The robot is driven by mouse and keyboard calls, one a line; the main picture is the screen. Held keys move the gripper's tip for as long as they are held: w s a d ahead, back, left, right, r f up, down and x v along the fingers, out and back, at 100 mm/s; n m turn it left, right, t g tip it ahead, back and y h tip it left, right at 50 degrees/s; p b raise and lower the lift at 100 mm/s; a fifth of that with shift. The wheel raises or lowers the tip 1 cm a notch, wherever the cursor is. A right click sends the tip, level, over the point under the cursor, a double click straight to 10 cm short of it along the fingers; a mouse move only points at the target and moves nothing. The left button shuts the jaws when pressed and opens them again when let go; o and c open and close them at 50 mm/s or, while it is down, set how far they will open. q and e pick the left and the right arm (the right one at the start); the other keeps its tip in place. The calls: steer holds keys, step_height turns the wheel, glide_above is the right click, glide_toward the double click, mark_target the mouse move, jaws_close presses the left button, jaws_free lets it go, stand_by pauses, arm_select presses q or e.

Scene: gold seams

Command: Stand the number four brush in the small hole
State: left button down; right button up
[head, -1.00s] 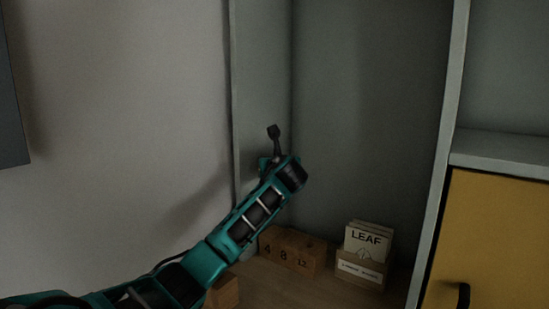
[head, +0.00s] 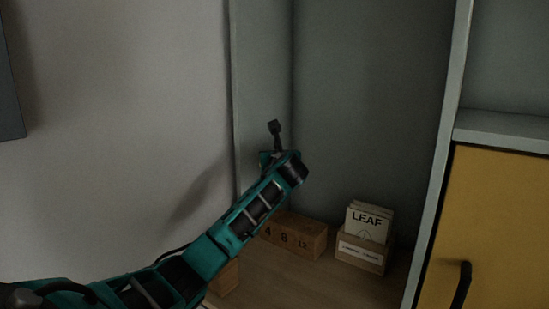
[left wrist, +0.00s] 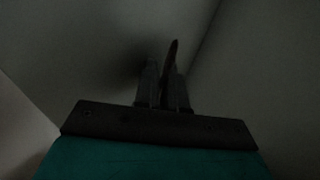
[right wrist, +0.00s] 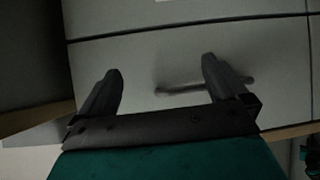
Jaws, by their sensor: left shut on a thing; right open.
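The wooden block (head: 290,236) marked 4, 8 and 12 stands on the wooden shelf, near the inner corner. I cannot make out its holes. My left gripper (left wrist: 163,88) is shut on a thin dark brush (left wrist: 172,52), whose tip sticks out past the fingers in the left wrist view. I see no number on it. In the head view my left arm reaches above and just left of the block, and the brush cannot be made out there. My right gripper (right wrist: 165,88) is open and empty, facing pale drawer fronts.
A wooden box (head: 361,251) of cards marked LEAF stands right of the block. Another wooden piece (head: 226,278) is partly hidden behind my left arm. An upright panel (head: 437,160) and a yellow door (head: 500,230) bound the right. A drawer handle (right wrist: 200,86) shows between my right fingers.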

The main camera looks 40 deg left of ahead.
arm_select(q)
steer(key=shift+f+p, duration=0.1)
steer(key=shift+p, duration=0.7)
stand_by(0.6)
steer(key=shift+f, duration=0.5)
stand_by(1.0)
steer(key=shift+f, duration=0.55)
steer(key=shift+f, duration=1.8)
steer(key=c, duration=1.1)
jaws_free()
